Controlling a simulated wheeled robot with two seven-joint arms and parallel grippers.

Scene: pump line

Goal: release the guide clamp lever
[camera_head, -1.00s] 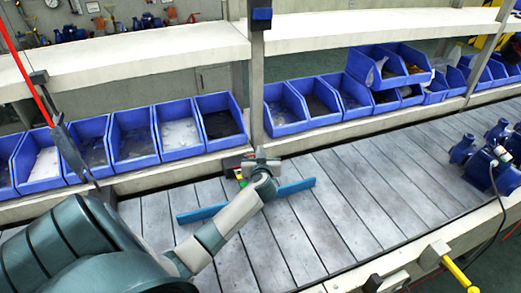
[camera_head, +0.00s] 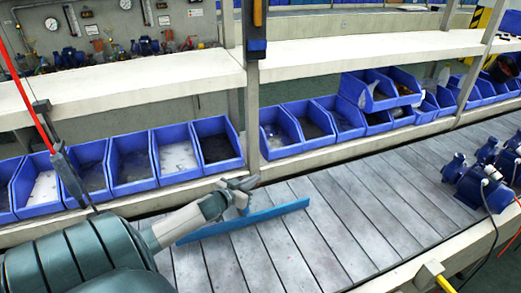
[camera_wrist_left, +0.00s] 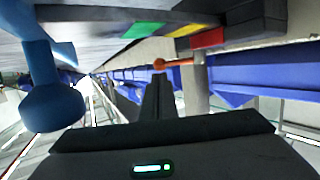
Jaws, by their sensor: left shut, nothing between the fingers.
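A small orange lever with a round knob (camera_wrist_left: 160,64) shows in the left wrist view, just beyond the tips of my left gripper (camera_wrist_left: 158,84). I cannot tell whether they touch. In the head view my left gripper (camera_head: 248,184) is shut and empty, pointing right above the far side of the conveyor. A long blue guide rail (camera_head: 270,214) lies slantwise across the slats beside it. The lever cannot be made out in the head view, where my gripper covers that spot. My right gripper is in neither view.
A dark box with green, yellow and red patches (camera_wrist_left: 207,39) is close above the lever in the wrist view. A post (camera_head: 253,110) and blue bins (camera_head: 218,148) line the far side. Blue pumps (camera_head: 475,188) stand at right. The slats between are clear.

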